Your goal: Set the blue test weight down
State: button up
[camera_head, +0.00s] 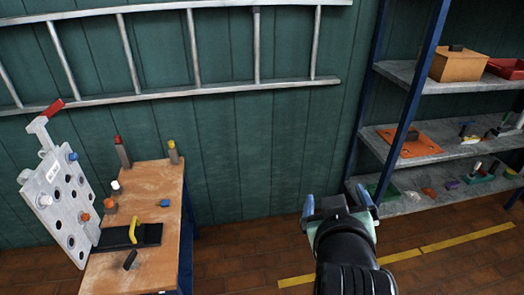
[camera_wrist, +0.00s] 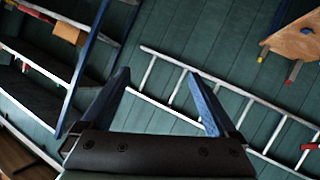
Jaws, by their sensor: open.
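A small blue block (camera_head: 164,203), which looks like the blue test weight, rests on the wooden bench top (camera_head: 150,180) near its right edge. A blue spot (camera_wrist: 306,31) also shows on the bench at the upper right of the wrist view. Another small blue piece (camera_head: 73,156) is on the upright grey panel. My gripper (camera_head: 338,200) is open, with its blue fingers spread, to the right of the bench and apart from it. In the wrist view my gripper (camera_wrist: 157,75) has nothing between its fingers.
The grey holed panel (camera_head: 65,200) leans at the bench's left. A black plate with a yellow handle (camera_head: 133,231) and several coloured-top posts stand on the bench. A ladder (camera_head: 225,90) hangs on the green wall. Loaded shelves (camera_head: 408,78) stand at right. Floor between is clear.

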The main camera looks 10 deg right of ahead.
jog(key=w+a+r+t, duration=0.1)
jog(key=a+r+t, duration=0.25)
jog(key=r, duration=0.55)
jog(key=a+r+t, duration=0.3)
jog(key=a+r, duration=0.1)
jog(key=r, duration=0.4)
jog(key=s+a+r+t+y, duration=0.2)
jog(key=s+a+r+t, duration=0.2)
jog(key=r, duration=0.6)
jog(key=s+a+r+t+y, duration=0.2)
jog(key=s+a+r+t, duration=0.2)
jog(key=s+r, duration=0.3)
notch_tip(320, 180, up, 3)
jog(key=shift+a+r+m, duration=0.1)
jog(key=shift+a+m, duration=0.2)
jog(key=shift+a, duration=0.3)
